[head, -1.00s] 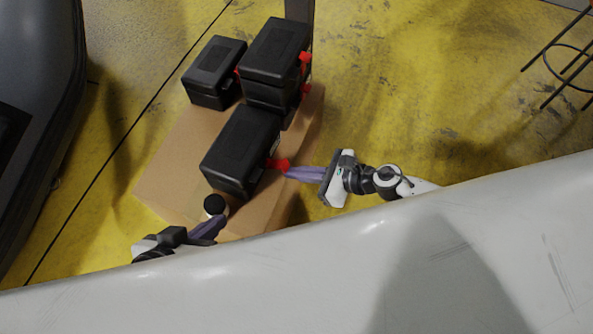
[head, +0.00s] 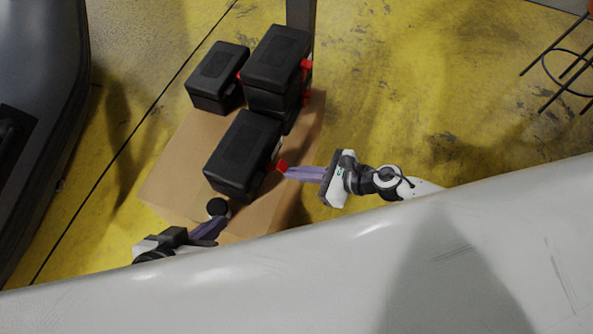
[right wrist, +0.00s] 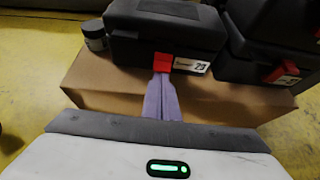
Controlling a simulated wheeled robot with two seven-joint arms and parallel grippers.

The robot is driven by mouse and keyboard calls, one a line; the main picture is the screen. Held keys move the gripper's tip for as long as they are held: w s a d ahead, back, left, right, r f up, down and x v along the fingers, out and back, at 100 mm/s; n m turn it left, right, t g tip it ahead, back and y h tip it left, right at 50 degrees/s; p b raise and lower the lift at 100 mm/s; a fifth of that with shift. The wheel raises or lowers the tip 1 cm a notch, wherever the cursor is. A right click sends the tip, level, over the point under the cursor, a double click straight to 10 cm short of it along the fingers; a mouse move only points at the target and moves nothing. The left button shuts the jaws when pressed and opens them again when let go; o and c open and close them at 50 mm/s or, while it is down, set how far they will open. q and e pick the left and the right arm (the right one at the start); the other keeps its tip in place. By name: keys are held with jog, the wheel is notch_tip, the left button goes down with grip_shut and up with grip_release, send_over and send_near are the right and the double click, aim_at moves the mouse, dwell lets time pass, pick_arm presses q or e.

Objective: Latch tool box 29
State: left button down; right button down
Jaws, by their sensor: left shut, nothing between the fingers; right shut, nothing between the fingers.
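The black tool box whose label (right wrist: 190,65) appears to read 29 is the nearest box on the cardboard carton (head: 165,180). Its lid (head: 243,145) looks down. Its red latch (head: 282,166) is on the right side in the head view, and faces the camera in the right wrist view (right wrist: 163,63). My right gripper (head: 287,172) is shut and empty, its purple fingertips (right wrist: 162,78) at the lower edge of the latch; I cannot tell whether they touch. My left gripper (head: 224,218) is shut and empty, beside a black-capped jar (head: 217,206).
Two more black boxes (head: 217,72) (head: 278,55) stand behind, the right one stacked on another box. A grey post (head: 300,15) rises behind them. A large pale boat tube (head: 300,270) crosses the front.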

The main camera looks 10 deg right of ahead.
jog(key=shift+w+a+r+p, duration=0.15)
jog(key=shift+a+r+p, duration=0.05)
jog(key=shift+r+p, duration=0.55)
jog(key=shift+r, duration=0.15)
jog(key=shift+w+a+r+p, duration=0.2)
jog(key=shift+r+p, duration=0.1)
jog(key=shift+p, duration=0.1)
jog(key=shift+s, duration=0.1)
jog(key=f+v, duration=0.1)
jog(key=v, duration=0.7)
jog(key=shift+s+d, duration=0.25)
jog(key=shift+d, duration=0.15)
